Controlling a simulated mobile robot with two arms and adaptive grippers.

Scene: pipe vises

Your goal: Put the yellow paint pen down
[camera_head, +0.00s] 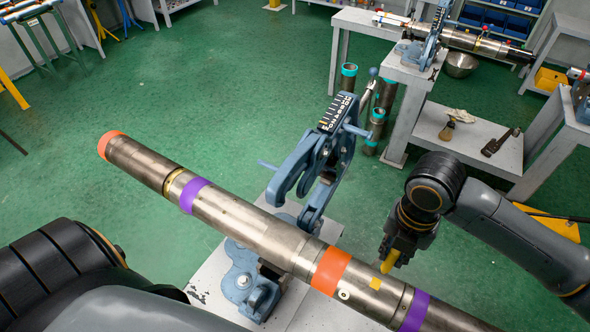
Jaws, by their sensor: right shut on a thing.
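My right gripper (396,254) is shut on the yellow paint pen (390,263), which points down just above the long metal pipe. The pipe (245,220) lies diagonally in a blue-grey vise (241,281) and has purple and orange bands. A small yellow patch (375,283) is on the pipe just below the pen. I cannot tell whether the pen tip touches the pipe. The upper part of the pen is hidden by the gripper. My left gripper is not in view.
The vise's upper jaw frame (318,155) stands raised behind the pipe. A grey workbench (410,68) with another vise and pipe is at the back right. A lower shelf (470,140) holds a brush and a tool. Green floor (230,90) is open behind the pipe.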

